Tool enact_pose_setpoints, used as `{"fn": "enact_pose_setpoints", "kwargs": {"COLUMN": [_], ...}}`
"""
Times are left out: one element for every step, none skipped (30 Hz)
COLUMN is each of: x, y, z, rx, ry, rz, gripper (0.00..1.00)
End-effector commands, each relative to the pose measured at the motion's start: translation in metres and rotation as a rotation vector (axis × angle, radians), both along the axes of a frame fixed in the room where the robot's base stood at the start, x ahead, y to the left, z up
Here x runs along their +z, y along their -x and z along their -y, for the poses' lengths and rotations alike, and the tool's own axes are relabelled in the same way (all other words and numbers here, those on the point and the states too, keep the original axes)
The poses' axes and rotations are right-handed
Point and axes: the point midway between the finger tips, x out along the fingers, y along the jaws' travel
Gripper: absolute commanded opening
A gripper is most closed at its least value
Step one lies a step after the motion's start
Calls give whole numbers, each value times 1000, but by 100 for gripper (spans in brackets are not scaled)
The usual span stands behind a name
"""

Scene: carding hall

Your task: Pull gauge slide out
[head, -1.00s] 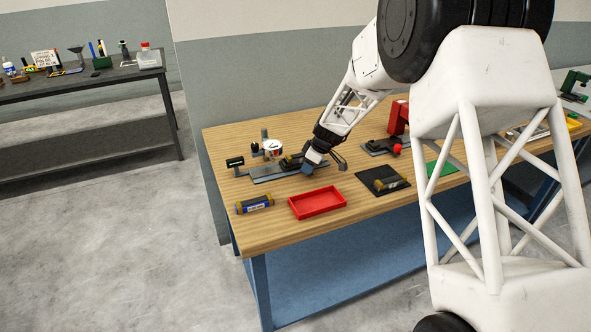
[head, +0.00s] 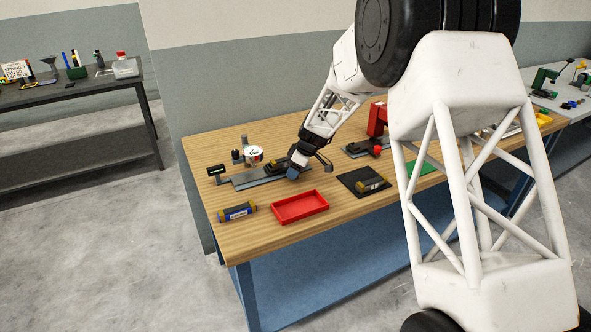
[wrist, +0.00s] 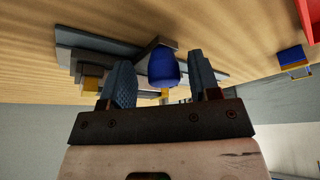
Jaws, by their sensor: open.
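The gauge (head: 243,182) is a long grey fixture lying on the wooden bench, with a dark block on top. In the wrist view the gauge (wrist: 85,52) runs across behind my fingers. A rounded blue knob (wrist: 163,68), apparently the slide's handle, stands between my two fingers, with a visible gap on each side. My gripper (wrist: 163,82) is open around the knob and not closed on it. In the head view my gripper (head: 302,170) is at the right end of the gauge. My fingers and wrist partly hide that end.
A red tray (head: 300,219) and a blue-and-yellow cylinder (head: 238,212) lie in front of the gauge. A black mat (head: 349,181) with a similar part is to the right. A red press (head: 376,120) stands behind right.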

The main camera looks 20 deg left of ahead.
Motion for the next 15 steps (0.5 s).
{"fn": "enact_pose_setpoints", "kwargs": {"x": [2,3,5,7,9,13,16,18,22,25,29,34,38,41,46], "y": [0,0,0,0,0,0,0,0,0,0,0,0,0,0,0], "z": [1,1,2,3,3,5,6,7,9,10,12,14,15,17,19], "rx": [0,0,0,1,1,1,1,1,0,0,0,0,-1,-1,-1], "ry": [0,0,0,0,-1,-1,-1,-1,-1,-1,-1,-1,-1,-1,-1], "rz": [1,0,1,1,1,1,1,1,2,2,2,2,2,2,2], "gripper": [56,56,56,56,56,56,56,56,56,56,56,56,56,56,56]}}
